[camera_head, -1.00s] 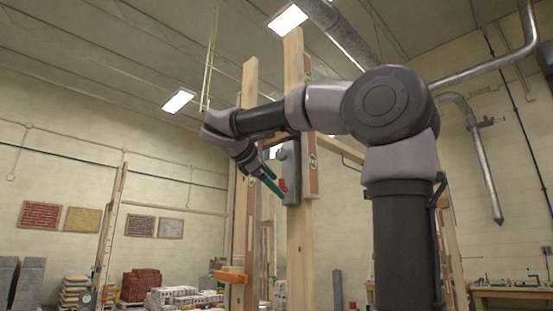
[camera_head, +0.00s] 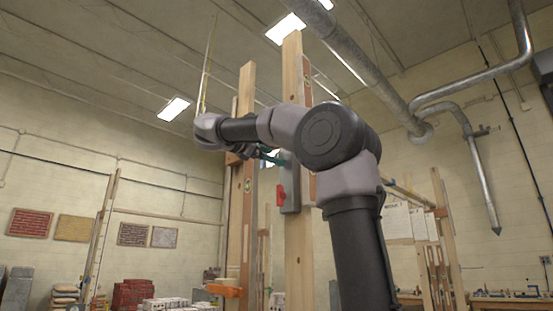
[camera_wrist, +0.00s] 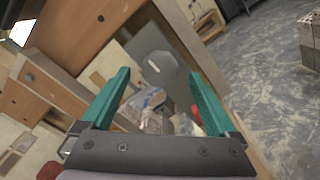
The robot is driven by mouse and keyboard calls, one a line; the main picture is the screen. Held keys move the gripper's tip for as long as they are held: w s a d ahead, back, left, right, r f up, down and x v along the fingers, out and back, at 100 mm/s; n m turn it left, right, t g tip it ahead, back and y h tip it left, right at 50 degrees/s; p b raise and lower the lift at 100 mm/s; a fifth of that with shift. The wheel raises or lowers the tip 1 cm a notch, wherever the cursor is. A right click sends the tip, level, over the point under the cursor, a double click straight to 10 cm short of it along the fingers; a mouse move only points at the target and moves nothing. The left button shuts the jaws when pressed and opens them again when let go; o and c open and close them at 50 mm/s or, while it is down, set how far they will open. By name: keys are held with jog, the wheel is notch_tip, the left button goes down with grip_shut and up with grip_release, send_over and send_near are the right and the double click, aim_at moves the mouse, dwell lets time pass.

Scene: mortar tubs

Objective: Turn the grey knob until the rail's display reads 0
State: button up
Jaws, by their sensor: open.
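A grey box (camera_head: 290,182) with a red part (camera_head: 280,194) is fixed to a pale upright timber (camera_head: 298,240) in the head view. In the wrist view a grey, rounded piece (camera_wrist: 160,68) lies just beyond my fingertips; it looks like the grey knob, but I cannot be sure. A red piece (camera_wrist: 196,114) shows beside my right finger. My gripper (camera_head: 270,156) has green fingers and is near the top of the grey box. In the wrist view my gripper (camera_wrist: 158,78) is open, with nothing clearly held. No display reading is legible.
A second upright timber (camera_head: 240,215) stands to the left, with an orange clamp (camera_head: 225,290) low on it. A metal duct (camera_head: 355,65) runs overhead. Stacked red bricks (camera_head: 132,293) are at lower left. Open grey floor (camera_wrist: 265,90) shows in the wrist view.

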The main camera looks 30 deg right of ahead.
jog(key=shift+x, duration=1.35)
jog(key=c, duration=1.4)
jog(key=shift+m, duration=0.4)
jog(key=m, duration=3.1)
jog(key=shift+f, duration=0.15)
